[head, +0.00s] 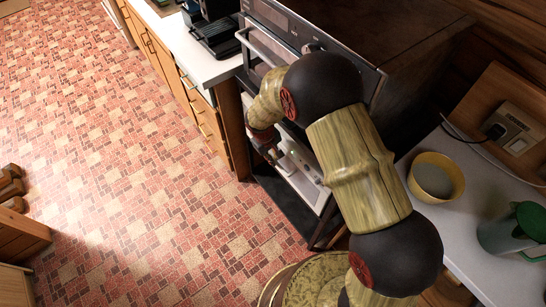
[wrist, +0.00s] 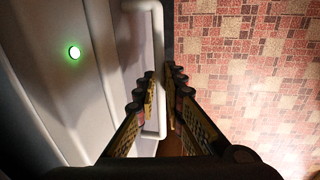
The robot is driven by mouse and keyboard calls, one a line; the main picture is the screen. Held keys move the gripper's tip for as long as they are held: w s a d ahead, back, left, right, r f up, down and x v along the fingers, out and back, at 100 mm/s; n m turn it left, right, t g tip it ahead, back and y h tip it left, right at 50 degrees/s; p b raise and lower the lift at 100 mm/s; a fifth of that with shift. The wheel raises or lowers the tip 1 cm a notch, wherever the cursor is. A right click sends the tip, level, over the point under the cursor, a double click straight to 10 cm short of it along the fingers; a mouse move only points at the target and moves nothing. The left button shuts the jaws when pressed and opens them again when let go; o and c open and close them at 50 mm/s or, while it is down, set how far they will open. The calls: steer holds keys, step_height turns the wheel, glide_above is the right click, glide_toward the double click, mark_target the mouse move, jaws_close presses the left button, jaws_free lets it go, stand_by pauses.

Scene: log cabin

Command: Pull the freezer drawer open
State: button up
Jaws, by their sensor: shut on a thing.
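The freezer drawer (head: 304,183) is a white panel low in the dark appliance in the head view, partly hidden by my arm. In the wrist view its white front (wrist: 60,95) fills the left side, with a round green light (wrist: 74,52). A white bar handle (wrist: 158,40) runs up and down the middle of the wrist view. My gripper (wrist: 162,76) has its two dark fingers on either side of this handle, shut on it. In the head view my gripper (head: 272,152) is at the drawer front. I cannot tell whether the drawer stands out from the appliance.
Wooden cabinets (head: 165,60) with a white counter stand beyond the appliance. The red tiled floor (head: 120,160) in front is clear. Wooden furniture (head: 18,235) stands at far left.

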jaws_close()
stand_by(0.4)
steer(key=s+a, duration=0.9)
steer(key=a, duration=0.5)
steer(key=s+a, duration=1)
steer(key=a, duration=0.4)
steer(key=o, duration=0.6)
jaws_free()
steer(key=r, duration=0.4)
steer(key=s+a+r, duration=0.1)
steer(key=r, duration=0.2)
steer(key=a+r, duration=0.1)
steer(key=r, duration=0.3)
steer(key=shift+s+r, duration=0.15)
steer(key=shift+r, duration=0.2)
